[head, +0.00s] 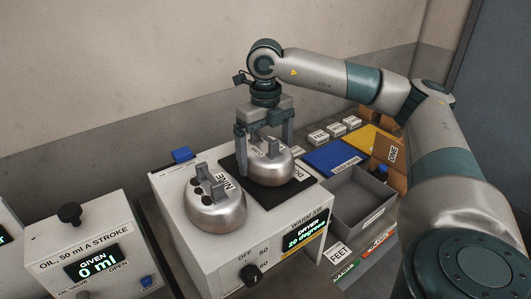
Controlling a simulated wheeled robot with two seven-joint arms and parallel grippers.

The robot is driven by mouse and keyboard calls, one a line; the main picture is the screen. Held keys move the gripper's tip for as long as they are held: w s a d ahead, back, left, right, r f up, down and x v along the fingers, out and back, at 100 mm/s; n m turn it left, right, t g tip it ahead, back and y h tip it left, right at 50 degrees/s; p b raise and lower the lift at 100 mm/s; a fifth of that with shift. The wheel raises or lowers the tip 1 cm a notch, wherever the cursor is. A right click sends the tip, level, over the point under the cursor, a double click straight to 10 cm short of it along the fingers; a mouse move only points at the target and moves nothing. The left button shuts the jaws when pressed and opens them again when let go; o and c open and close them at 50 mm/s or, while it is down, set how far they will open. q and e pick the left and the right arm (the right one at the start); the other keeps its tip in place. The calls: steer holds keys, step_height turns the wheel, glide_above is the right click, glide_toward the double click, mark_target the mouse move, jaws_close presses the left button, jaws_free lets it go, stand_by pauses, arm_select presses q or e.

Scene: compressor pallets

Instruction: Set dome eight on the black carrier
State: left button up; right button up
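A silver dome (268,170) sits on a black square pad (240,194) on top of the dryer box. It bears a white label whose writing I cannot read for sure; I cannot tell if this pad is the black carrier. A second silver dome (215,207) with a grey handle stands left of it, with the label NINE beside its handle. My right gripper (265,143) points down over the dome on the pad, its fingers spread wide on either side of the dome's top. Contact with the dome is not clear. My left gripper is out of view.
The dryer box (215,255) has a knob and a lit display. An oil machine (105,245) stands at the left. A grey open bin (358,196), a blue plate (331,157) and a yellow plate (377,139) lie to the right, with small white labelled blocks (335,129) behind.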

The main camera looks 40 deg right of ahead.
steer(key=shift+f, duration=0.1)
steer(key=o, duration=1.4)
steer(key=shift+r, duration=0.4)
step_height(320, 180, up, 7)
steer(key=b, duration=0.3)
steer(key=shift+r+p, duration=0.35)
steer(key=shift+r, duration=1.85)
